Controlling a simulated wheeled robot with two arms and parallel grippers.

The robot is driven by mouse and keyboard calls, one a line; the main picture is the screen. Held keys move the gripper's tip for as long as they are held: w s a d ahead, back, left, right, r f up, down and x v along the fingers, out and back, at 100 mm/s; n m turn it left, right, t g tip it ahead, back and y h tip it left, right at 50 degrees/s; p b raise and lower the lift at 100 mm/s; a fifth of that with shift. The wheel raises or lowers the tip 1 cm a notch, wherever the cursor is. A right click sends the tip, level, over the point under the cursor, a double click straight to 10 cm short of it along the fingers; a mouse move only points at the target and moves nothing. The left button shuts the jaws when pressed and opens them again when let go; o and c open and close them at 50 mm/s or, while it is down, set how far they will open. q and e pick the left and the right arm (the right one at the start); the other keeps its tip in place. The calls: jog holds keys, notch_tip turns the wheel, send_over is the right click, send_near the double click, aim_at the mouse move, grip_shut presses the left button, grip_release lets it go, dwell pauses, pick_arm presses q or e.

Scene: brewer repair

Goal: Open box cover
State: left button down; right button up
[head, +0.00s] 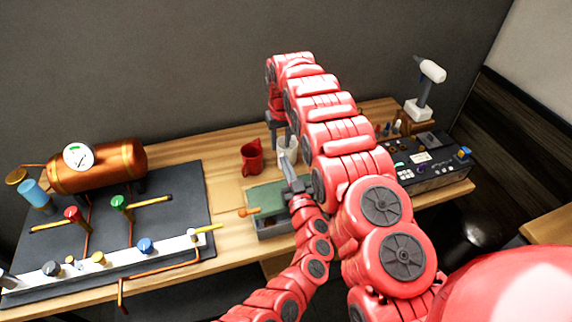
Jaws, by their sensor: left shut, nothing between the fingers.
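A low box with a green cover (266,197) sits on the wooden table near its front edge. The cover lies over the box; its right part is hidden by my left arm. A small orange piece (248,212) shows at its left front. My left gripper (286,163) is shut and empty, above the back right part of the box; whether it touches the cover cannot be told.
A dark board (180,190) with a copper boiler (100,167), pipes and valves fills the left. Bare table shows left of the box.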

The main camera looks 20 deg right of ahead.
jog(key=o, duration=0.3)
